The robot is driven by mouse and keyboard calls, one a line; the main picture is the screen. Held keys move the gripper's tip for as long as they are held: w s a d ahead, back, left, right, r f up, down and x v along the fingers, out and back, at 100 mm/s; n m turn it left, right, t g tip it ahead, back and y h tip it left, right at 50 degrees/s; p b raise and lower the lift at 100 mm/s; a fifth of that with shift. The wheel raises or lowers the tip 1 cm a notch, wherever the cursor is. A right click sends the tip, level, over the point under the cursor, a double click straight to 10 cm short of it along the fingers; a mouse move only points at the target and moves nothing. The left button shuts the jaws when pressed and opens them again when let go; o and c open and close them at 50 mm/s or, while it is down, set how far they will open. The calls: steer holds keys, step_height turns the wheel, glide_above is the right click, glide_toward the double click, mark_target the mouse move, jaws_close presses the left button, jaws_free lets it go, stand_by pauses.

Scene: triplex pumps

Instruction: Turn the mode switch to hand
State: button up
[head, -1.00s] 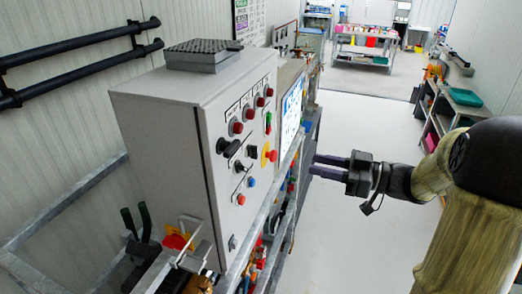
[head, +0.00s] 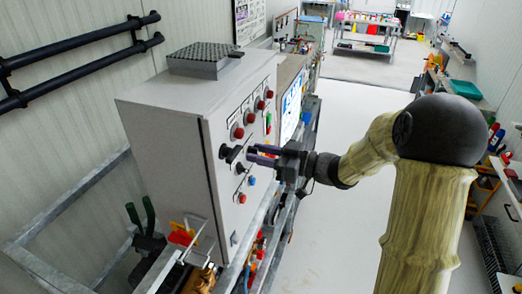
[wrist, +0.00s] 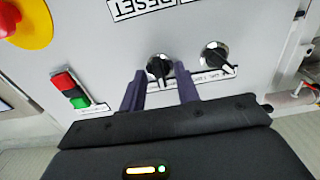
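The grey control cabinet (head: 165,135) carries buttons and black rotary switches on its front panel. In the wrist view, one black rotary switch (wrist: 159,67) with a white pointer line lies between my fingertips, and a second black rotary switch (wrist: 214,55) sits just to its right. The label strips under them are too small to read, so I cannot tell for sure which is the mode switch. My gripper (head: 250,153) is open, its fingers pointing at the panel on either side of the first switch. Contact is not clear. In the head view the fingers hide that switch.
A red emergency stop on a yellow disc (wrist: 28,22) and a red-green double button (wrist: 70,90) are left of my gripper in the wrist view. Red buttons (head: 237,132) run above it in the head view. A metal rail (head: 262,215) runs below; open floor (head: 340,190) lies to the right.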

jaws_close()
steer(key=shift+f+n+b, duration=0.1)
steer(key=shift+n+b, duration=0.3)
steer(key=shift+b, duration=0.4)
steer(key=shift+s+n+b, duration=0.1)
steer(key=shift+n+b, duration=3.9)
steer(key=shift+b, duration=1.65)
